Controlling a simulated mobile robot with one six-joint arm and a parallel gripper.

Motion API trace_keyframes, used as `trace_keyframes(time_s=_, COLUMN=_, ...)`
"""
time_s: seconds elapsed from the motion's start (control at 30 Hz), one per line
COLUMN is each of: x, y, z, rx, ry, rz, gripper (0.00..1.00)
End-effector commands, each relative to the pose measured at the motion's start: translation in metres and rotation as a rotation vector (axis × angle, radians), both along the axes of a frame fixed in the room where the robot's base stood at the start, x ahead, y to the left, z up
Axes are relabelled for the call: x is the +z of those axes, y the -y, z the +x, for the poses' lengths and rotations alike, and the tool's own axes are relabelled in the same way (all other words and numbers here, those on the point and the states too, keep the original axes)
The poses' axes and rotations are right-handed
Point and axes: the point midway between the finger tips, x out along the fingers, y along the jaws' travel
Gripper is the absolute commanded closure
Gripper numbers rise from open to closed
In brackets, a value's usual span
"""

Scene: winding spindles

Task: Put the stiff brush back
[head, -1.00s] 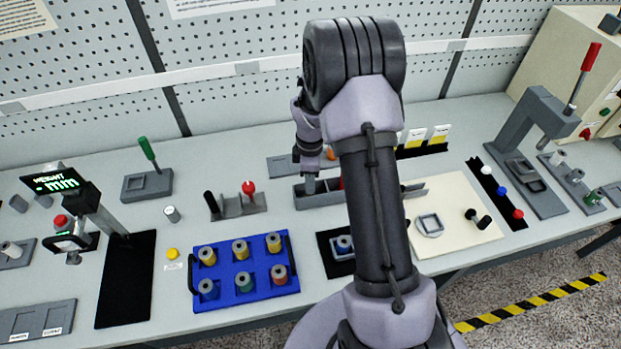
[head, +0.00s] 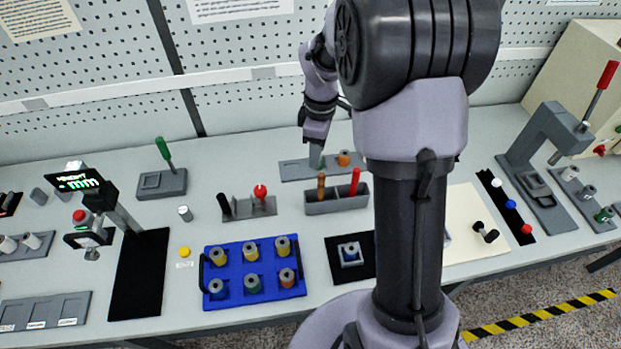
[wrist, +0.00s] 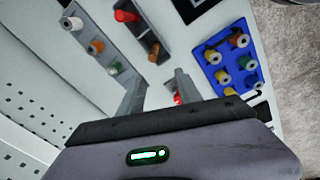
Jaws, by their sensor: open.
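A grey holder box (head: 336,206) stands near the middle of the bench. A brown handle (head: 321,186) stands upright in its left part and a red handle (head: 355,181) in its right part. The brush ends are hidden, so I cannot tell by sight which is the stiff brush. My gripper (head: 316,160) is open and empty, above and behind the box, over a grey strip tray. In the wrist view the open fingers (wrist: 157,88) have nothing between them. The brown handle (wrist: 153,51) and red handle (wrist: 125,15) show beyond them, apart from the fingers.
The strip tray (head: 296,171) behind the box carries an orange spool (head: 343,158). A grey stand with a red knob (head: 260,192) is left of the box. A blue tray (head: 232,296) of several spools is in front. My arm hides part of the bench right of the box.

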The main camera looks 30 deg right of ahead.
Motion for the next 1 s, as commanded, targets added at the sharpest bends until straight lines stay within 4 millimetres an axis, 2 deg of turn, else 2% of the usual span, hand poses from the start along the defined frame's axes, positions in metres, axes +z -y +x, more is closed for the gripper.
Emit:
trace_keyframes(time_s=0.03, x=0.033, y=-0.018, z=-0.011, rx=-0.092, ry=0.05, rz=0.008, gripper=0.59)
trace_keyframes(time_s=0.07, x=0.054, y=-0.031, z=-0.022, rx=-0.175, ry=0.081, rz=0.021, gripper=0.59)
trace_keyframes(time_s=0.1, x=0.08, y=-0.05, z=-0.04, rx=-0.296, ry=0.126, rz=0.048, gripper=0.59)
trace_keyframes(time_s=0.13, x=0.098, y=-0.064, z=-0.057, rx=-0.391, ry=0.156, rz=0.075, gripper=0.59)
trace_keyframes(time_s=0.2, x=0.13, y=-0.095, z=-0.098, rx=-0.61, ry=0.221, rz=0.155, gripper=0.59)
trace_keyframes(time_s=0.3, x=0.152, y=-0.129, z=-0.156, rx=-0.888, ry=0.279, rz=0.294, gripper=0.59)
trace_keyframes(time_s=0.4, x=0.155, y=-0.149, z=-0.197, rx=-1.087, ry=0.293, rz=0.414, gripper=0.59)
trace_keyframes(time_s=0.5, x=0.152, y=-0.157, z=-0.217, rx=-1.189, ry=0.29, rz=0.48, gripper=0.59)
trace_keyframes(time_s=0.83, x=0.148, y=-0.159, z=-0.221, rx=-1.224, ry=0.286, rz=0.499, gripper=0.59)
trace_keyframes(time_s=0.93, x=0.125, y=-0.159, z=-0.221, rx=-1.223, ry=0.287, rz=0.498, gripper=0.59)
trace_keyframes(time_s=1.0, x=0.096, y=-0.159, z=-0.221, rx=-1.223, ry=0.287, rz=0.498, gripper=0.59)
